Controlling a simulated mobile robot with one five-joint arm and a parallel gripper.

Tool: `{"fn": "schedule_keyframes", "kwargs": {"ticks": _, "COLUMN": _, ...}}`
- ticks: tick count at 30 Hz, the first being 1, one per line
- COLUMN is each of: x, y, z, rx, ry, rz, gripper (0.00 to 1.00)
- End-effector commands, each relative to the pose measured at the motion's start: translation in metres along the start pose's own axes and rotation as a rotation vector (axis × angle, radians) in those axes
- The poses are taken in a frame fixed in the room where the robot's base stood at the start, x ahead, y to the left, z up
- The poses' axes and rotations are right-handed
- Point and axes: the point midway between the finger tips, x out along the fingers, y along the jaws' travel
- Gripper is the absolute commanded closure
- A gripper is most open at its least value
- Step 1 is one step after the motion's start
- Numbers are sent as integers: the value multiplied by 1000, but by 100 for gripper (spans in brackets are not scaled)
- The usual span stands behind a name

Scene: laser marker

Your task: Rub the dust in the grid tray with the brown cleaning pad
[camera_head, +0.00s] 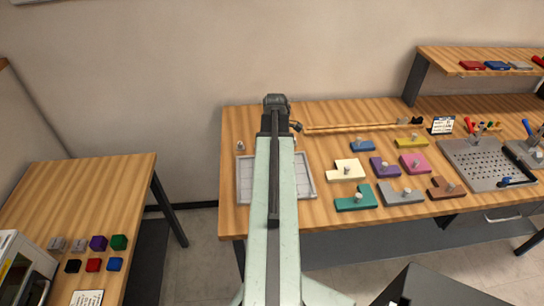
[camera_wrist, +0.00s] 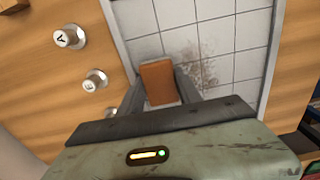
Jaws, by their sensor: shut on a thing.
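The brown cleaning pad (camera_wrist: 158,80) is between the fingers of my gripper (camera_wrist: 160,88), which is shut on it. The grid tray (camera_wrist: 242,52) has white tiles with dark lines and a pale rim. A brownish patch of dust (camera_wrist: 200,70) lies on the tiles just right of the pad. The pad is over the tray near its left rim in the wrist view; I cannot tell whether it touches the tiles. In the head view the tray (camera_head: 246,181) shows on both sides of my arm, which hides its middle, the pad and my gripper.
White-topped lettered knobs (camera_wrist: 70,37) stand left of the tray in the wrist view. Colored blocks with pegs, among them a cream one (camera_head: 346,170), lie right of the tray. A perforated grey board (camera_head: 487,166) is farther right. A side table (camera_head: 60,190) holds small cubes.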

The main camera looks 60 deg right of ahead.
Motion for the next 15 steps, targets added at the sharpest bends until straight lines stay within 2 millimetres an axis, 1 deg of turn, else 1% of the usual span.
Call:
{"fn": "schedule_keyframes", "kwargs": {"ticks": 5, "x": 1, "y": -12, "z": -2, "rx": -3, "ry": 3, "rz": -11, "gripper": 100}}
{"fn": "schedule_keyframes", "kwargs": {"ticks": 12, "x": -1, "y": -38, "z": -3, "rx": -5, "ry": 5, "rz": -12, "gripper": 100}}
{"fn": "schedule_keyframes", "kwargs": {"ticks": 15, "x": -2, "y": -45, "z": -4, "rx": -6, "ry": 5, "rz": -12, "gripper": 100}}
